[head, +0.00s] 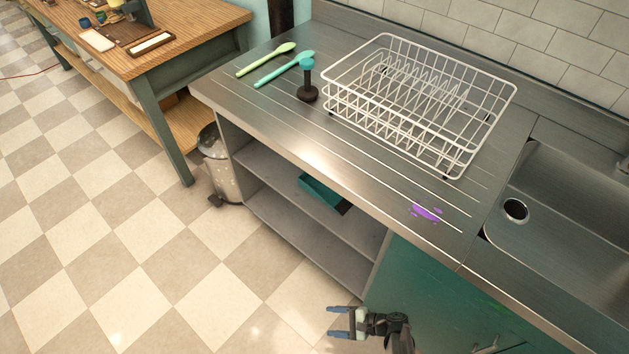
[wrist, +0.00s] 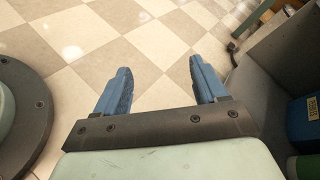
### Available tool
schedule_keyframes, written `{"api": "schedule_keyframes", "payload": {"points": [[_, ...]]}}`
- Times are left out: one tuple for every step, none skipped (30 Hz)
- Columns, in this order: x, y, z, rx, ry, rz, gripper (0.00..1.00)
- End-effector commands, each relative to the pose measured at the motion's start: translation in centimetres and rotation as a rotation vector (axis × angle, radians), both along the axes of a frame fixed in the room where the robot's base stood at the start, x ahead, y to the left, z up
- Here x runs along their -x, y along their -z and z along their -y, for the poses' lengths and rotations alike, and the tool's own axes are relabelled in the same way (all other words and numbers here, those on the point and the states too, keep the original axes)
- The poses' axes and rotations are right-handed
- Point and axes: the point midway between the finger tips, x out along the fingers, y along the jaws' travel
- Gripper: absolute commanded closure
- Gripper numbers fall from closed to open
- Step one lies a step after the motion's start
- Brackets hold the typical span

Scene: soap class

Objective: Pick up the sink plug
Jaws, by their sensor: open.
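A dark upright piece (head: 308,92) with a round base, a thin stem and what looks like a teal top stands on the steel counter (head: 290,138), left of the dish rack. It appears to be the sink plug. My gripper (head: 330,321) is low in front of the counter, over the floor, well below and apart from the plug. Its two blue fingers are spread and empty in the wrist view (wrist: 160,66), with only floor tiles between them. The plug is not in the wrist view.
A white wire dish rack (head: 348,62) stands on the counter. A green spoon (head: 265,61) and a teal spoon (head: 278,74) lie close to the plug. A purple smear (head: 427,212) marks the front; the sink (head: 570,195) is right. Shelves (head: 300,215) are below.

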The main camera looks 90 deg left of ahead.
Motion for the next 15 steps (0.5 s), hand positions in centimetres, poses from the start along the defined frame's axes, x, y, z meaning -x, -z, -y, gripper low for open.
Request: {"api": "schedule_keyframes", "payload": {"points": [[1.5,0.0,-0.8,-0.006,-0.018,-0.009,0.29],[2.3,-0.1,-1.2,-0.010,-0.024,-0.016,0.29],[3.4,-0.2,-1.8,-0.014,-0.035,-0.023,0.29],[4.1,-0.3,-2.2,-0.018,-0.042,-0.029,0.29],[4.9,-0.4,-2.7,-0.023,-0.049,-0.033,0.29],[5.9,-0.6,-3.5,-0.030,-0.059,-0.035,0.29],[6.6,-0.8,-4.2,-0.038,-0.064,-0.034,0.29],[7.3,-1.0,-5.1,-0.047,-0.070,-0.031,0.29],[8.2,-1.5,-6.6,-0.064,-0.079,-0.020,0.29],[8.7,-1.9,-7.9,-0.079,-0.084,-0.008,0.29],[9.2,-2.3,-9.1,-0.093,-0.088,0.005,0.29],[9.7,-2.9,-10.6,-0.111,-0.091,0.022,0.29],[10.1,-3.4,-11.7,-0.126,-0.094,0.035,0.29],[10.5,-3.8,-12.8,-0.141,-0.096,0.048,0.29],[11.0,-4.6,-14.4,-0.162,-0.098,0.065,0.29]]}}
